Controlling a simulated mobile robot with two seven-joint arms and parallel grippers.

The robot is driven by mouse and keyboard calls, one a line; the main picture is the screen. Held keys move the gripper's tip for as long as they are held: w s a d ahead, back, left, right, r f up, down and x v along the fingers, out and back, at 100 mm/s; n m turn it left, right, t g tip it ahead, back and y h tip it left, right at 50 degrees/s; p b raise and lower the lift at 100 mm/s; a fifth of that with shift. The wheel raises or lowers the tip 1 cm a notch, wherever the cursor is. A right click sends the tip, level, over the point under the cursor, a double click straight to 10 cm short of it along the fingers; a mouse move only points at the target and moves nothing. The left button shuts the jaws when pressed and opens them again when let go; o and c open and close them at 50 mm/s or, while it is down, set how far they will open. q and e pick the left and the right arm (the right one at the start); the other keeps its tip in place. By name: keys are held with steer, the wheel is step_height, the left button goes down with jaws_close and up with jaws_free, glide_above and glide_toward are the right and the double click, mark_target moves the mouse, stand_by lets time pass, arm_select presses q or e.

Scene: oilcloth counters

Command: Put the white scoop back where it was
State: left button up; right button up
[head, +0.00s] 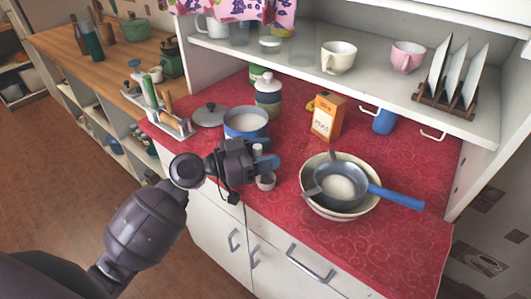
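My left gripper (262,162) reaches in from the left over the front of the red counter. It appears shut on the white scoop (265,182), whose small pale cup hangs below the blue fingers and whose light upper end shows just above them. The fingers hide the middle of the scoop. A blue pot (246,136) with pale contents stands just behind the gripper. A cream bowl (314,200) stands to the right, with a blue-handled sieve (386,194) resting over it and white powder inside. My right gripper is not in view.
A lid (209,114) and a white rack (172,124) with utensils are at left. A green-and-white canister (267,96) and an orange box (327,117) stand behind. A shelf (370,87) with cups and a plate rack overhangs the back. The counter's right end is clear.

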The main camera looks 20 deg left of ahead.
arm_select(q)
steer(key=b+v, duration=0.3)
steer(key=v, duration=0.9)
step_height(320, 180, down, 18)
steer(key=s+a+n+t+y, duration=0.1)
steer(key=s+a+n+y, duration=0.2)
steer(key=n+y, duration=0.5)
steer(key=s+d+f+n+y, duration=0.1)
steer(key=s+f+y, duration=0.5)
steer(key=s+f, duration=0.3)
step_height(320, 180, down, 3)
steer(key=shift+g, duration=0.4)
steer(key=shift+s+d, duration=0.1)
